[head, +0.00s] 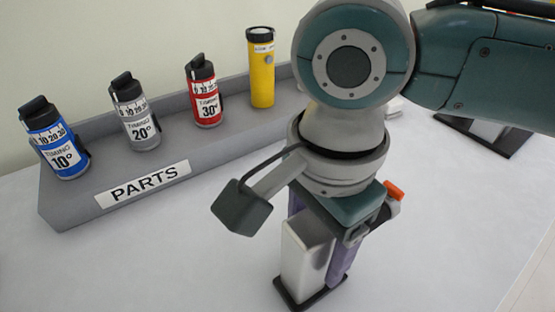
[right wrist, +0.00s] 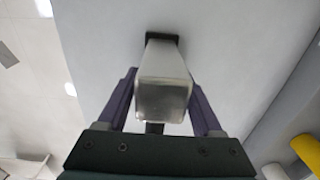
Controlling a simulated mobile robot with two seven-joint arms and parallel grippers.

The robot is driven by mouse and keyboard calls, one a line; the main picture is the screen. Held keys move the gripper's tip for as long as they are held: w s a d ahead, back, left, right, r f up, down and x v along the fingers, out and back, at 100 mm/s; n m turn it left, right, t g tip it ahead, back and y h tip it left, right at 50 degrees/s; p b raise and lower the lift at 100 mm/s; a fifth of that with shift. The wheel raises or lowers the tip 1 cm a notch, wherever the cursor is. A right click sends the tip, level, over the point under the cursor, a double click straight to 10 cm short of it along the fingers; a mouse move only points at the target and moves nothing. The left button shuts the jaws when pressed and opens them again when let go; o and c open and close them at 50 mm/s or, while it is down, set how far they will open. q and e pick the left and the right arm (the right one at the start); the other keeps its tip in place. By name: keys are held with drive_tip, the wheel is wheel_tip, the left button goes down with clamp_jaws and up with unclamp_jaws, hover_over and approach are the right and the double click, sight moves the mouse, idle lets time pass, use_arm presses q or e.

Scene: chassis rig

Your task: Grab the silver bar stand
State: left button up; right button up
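The silver bar stand (head: 304,262) stands upright on the white table, a pale metallic block on a black base plate. My right gripper (head: 322,245) points down over it, with its purple fingers on either side of the bar. In the right wrist view the bar (right wrist: 162,95) sits between the two fingers of the gripper (right wrist: 162,80), with narrow gaps seeming to remain at the sides. The fingers look open around it. Part of the bar's upper end is hidden by my gripper in the head view. My left gripper is not in view.
A grey tray (head: 85,212) labelled PARTS stands at the back left. It holds a blue canister (head: 62,150), a grey one (head: 138,125), a red one (head: 206,100) and a yellow one (head: 262,75). A black base (head: 490,137) shows at the back right. The front left table is clear.

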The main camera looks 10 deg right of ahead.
clamp_jaws()
idle(0.3)
idle(0.4)
